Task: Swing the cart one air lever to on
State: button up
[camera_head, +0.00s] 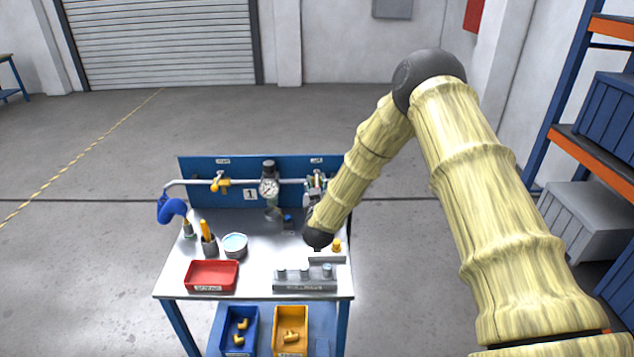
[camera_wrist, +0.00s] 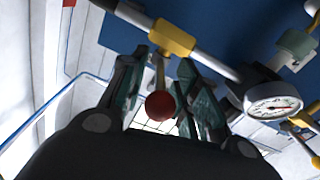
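In the wrist view, a yellow valve body (camera_wrist: 172,38) sits on a grey pipe. Its lever points towards my palm and ends in a red ball knob (camera_wrist: 160,105). My gripper (camera_wrist: 165,70) is open, with one finger on each side of the lever and visible gaps to the knob. In the head view, this valve is at the right end of the pipe on cart one (camera_head: 250,194), largely hidden by my gripper and forearm. A second yellow valve (camera_head: 220,184) is at the pipe's left.
A round gauge (camera_head: 268,188) is mid-pipe, and close beside my fingers in the wrist view (camera_wrist: 273,108). Shelving (camera_head: 590,165) stands right.

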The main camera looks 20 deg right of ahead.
jog(key=shift+w, duration=0.1)
jog(key=shift+c, duration=0.3)
grip_shut()
